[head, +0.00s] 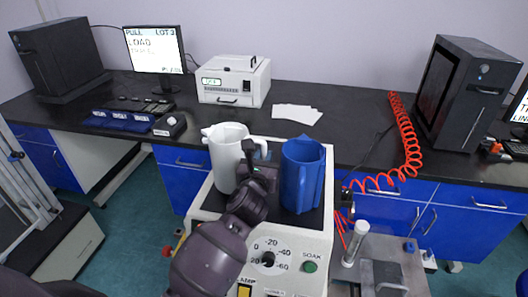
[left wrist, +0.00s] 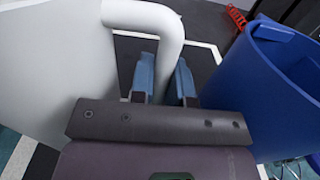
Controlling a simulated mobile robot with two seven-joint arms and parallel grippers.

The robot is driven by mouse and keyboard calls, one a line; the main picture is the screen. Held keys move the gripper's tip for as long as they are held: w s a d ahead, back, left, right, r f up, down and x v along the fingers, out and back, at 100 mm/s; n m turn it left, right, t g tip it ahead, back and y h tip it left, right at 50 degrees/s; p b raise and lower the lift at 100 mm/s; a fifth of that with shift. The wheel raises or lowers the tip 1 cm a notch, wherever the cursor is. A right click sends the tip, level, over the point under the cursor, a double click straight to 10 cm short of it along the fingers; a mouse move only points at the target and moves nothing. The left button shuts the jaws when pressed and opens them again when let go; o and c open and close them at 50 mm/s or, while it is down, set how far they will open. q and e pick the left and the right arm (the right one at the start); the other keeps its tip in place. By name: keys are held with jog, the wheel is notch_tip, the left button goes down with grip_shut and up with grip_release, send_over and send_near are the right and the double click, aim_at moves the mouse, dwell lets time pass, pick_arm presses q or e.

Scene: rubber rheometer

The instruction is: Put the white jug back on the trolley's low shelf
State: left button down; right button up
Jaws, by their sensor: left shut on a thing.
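The white jug (head: 226,160) stands upright on the black top of a white dial unit (head: 298,244), left of a blue jug (head: 302,176). My left gripper (head: 262,165) is at the white jug's handle. In the left wrist view my left gripper (left wrist: 160,85) has its blue fingers shut on the handle (left wrist: 150,18) of the white jug (left wrist: 60,80). The blue jug (left wrist: 265,85) is close on the other side of the fingers, apart from them. My right gripper is out of view. I cannot make out the trolley's low shelf for certain.
A black bench (head: 350,115) runs behind, with a white instrument (head: 234,82), papers (head: 297,114) and a coiled red hose (head: 407,140). A metal frame (head: 22,190) stands at the left. A clear cylinder (head: 356,243) stands at the lower right. Green floor (head: 130,225) shows on the left.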

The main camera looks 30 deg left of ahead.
pick_arm(q)
jog(key=shift+f, duration=0.35)
jog(key=shift+f, duration=0.1)
jog(key=c, duration=1.5)
grip_release()
jog(key=shift+f, duration=0.2)
jog(key=o, duration=0.4)
jog(key=shift+s+r, duration=0.1)
jog(key=shift+r, duration=0.05)
jog(key=v, duration=1.2)
